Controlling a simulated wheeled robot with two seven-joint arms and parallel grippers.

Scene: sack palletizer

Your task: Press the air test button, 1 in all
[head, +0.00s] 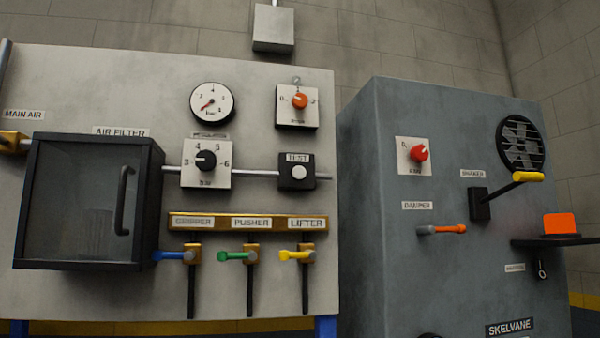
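The air test button (299,172) is a round white button on a small black box under a TEST label. It sits on the right part of the light grey air panel (90,90) in the head view, where a metal pipe meets the box. Nothing covers the button. Whether it is pressed in cannot be told. A round pressure gauge (212,103) with a red needle is up and left of it. Neither of my grippers is in view.
A black regulator knob (205,160) and orange-red knob (299,101) are near the button. Below are blue (174,256), green (236,256) and yellow (294,255) valve levers. A black-framed air filter box (85,200) protrudes at left. A grey cabinet (375,190) stands right, with a protruding yellow-handled lever (527,177).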

